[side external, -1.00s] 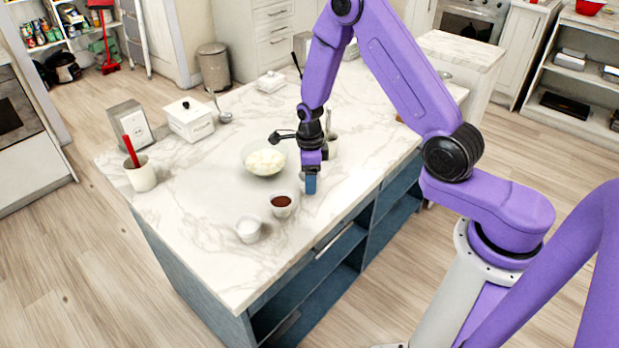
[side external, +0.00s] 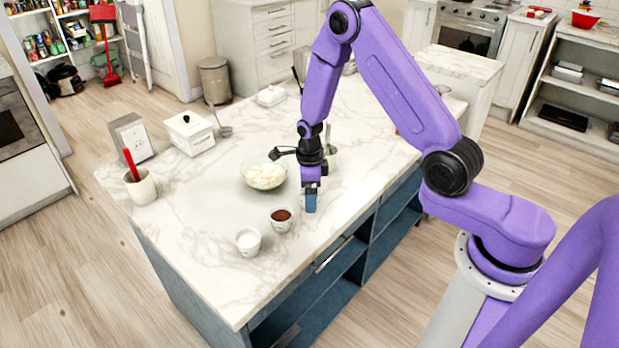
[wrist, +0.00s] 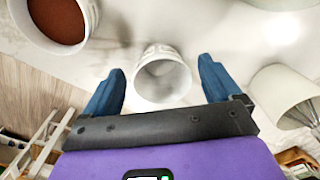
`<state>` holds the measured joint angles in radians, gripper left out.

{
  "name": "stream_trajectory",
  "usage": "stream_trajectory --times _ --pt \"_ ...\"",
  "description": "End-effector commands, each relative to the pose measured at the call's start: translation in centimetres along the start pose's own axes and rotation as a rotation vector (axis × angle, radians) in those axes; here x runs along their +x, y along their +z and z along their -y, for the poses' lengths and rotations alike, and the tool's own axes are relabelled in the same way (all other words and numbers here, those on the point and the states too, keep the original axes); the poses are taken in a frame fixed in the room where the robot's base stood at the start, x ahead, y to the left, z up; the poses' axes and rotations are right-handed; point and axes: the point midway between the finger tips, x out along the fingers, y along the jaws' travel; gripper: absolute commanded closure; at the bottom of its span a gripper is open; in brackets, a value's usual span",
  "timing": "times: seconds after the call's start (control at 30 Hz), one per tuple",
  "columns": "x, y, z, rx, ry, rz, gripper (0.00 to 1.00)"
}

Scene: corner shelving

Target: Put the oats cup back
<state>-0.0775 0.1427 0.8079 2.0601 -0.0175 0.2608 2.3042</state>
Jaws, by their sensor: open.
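In the side view my gripper (side external: 311,203) points down at the marble island top, right of a small cup of brown powder (side external: 281,219). In the wrist view its two blue fingers (wrist: 160,90) are open, with a small white cup (wrist: 160,78) in the space between them. Neither finger visibly touches that cup. Its inside looks pale grey; I cannot tell its contents or whether it holds oats. In the side view the gripper hides it. The brown powder cup also shows in the wrist view (wrist: 58,22). Another white cup (side external: 248,243) stands at the left front.
A bowl of white food (side external: 264,174) stands behind the cups. A white crock with a red-handled tool (side external: 141,186) and a lidded white box (side external: 190,133) stand at the left. A cream container (wrist: 283,90) is right of the fingers. The island top's front left (side external: 225,290) is clear.

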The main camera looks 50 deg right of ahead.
Motion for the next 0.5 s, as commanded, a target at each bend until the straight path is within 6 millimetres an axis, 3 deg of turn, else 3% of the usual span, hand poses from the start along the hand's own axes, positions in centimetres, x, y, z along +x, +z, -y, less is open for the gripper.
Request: stream_trajectory --times 0.5 --pt "-8.1 0.1 0.1 -0.001 -0.005 0.004 0.09"
